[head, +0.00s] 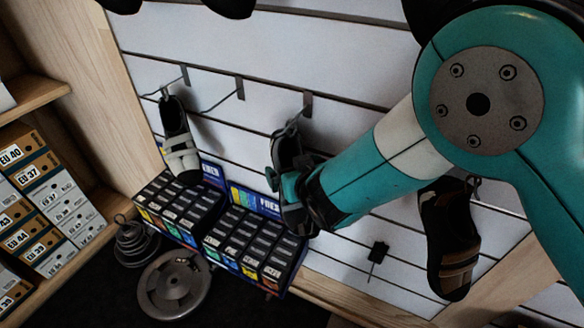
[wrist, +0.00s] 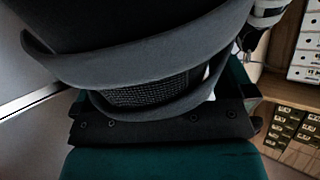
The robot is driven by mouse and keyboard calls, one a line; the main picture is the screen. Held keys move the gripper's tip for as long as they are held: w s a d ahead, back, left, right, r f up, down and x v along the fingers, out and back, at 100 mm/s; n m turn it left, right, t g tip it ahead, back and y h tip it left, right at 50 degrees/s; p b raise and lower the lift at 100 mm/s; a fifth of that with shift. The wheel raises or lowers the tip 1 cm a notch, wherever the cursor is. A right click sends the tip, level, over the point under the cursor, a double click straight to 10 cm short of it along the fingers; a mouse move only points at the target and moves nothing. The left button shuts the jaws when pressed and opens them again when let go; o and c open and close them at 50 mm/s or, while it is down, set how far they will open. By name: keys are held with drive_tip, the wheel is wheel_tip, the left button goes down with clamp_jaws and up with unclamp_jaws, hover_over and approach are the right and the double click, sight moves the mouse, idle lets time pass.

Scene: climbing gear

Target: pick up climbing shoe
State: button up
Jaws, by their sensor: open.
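A dark climbing shoe (head: 287,150) hangs from a wall hook in the middle of the head view. My gripper (head: 285,188) is open right at this shoe, overlapping its middle from the right. In the wrist view the dark shoe with grey straps (wrist: 150,60) fills the upper middle, very close to my gripper's palm. A teal finger shows at its right side; the other finger is mostly hidden. Whether the fingers touch the shoe I cannot tell. A light-and-black shoe (head: 178,140) hangs to the left. A black-and-brown shoe (head: 449,240) hangs to the right.
Boxed goods in a display rack (head: 225,228) sit just below the shoe and gripper. Shoe boxes (head: 45,200) fill shelves at the left. Weight plates (head: 174,287) lie on the floor. The slatted wall (head: 330,65) stands close behind the shoes.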

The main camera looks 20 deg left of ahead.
drive_tip(key=c, duration=1.1)
drive_tip(key=shift+r, duration=0.25)
